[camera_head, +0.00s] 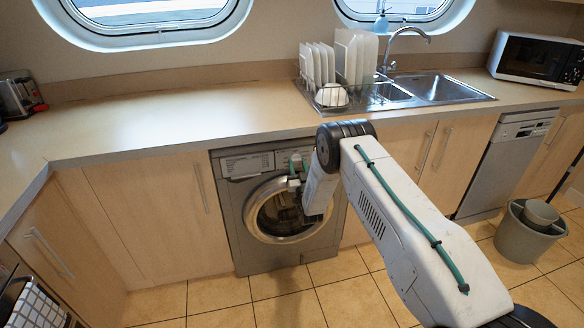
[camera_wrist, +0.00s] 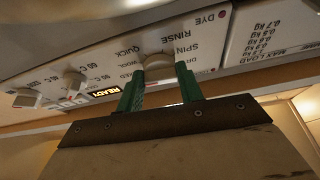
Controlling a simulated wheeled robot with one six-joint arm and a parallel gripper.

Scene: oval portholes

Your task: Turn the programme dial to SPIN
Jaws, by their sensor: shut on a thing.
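The programme dial (camera_wrist: 158,66) is a pale round knob on the washing machine's control panel (camera_wrist: 228,45). In the wrist view, where the lettering is upside down, labels such as DYE, RINSE, SPIN and QUICK surround it. My gripper (camera_wrist: 160,76) has green fingers, one on each side of the dial, and is shut on it. I cannot make out which label the dial's mark faces. In the head view the grey washing machine (camera_head: 240,225) stands under the counter, and my gripper (camera_head: 296,163) is at its panel. My arm hides part of the panel and door.
A lit READY display (camera_wrist: 104,92) and other knobs (camera_wrist: 27,98) sit beside the dial. The counter edge (camera_head: 130,153) overhangs the machine. A dish rack (camera_head: 335,98) and sink (camera_head: 440,86) are above. A bucket (camera_head: 528,240) stands on the floor at right.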

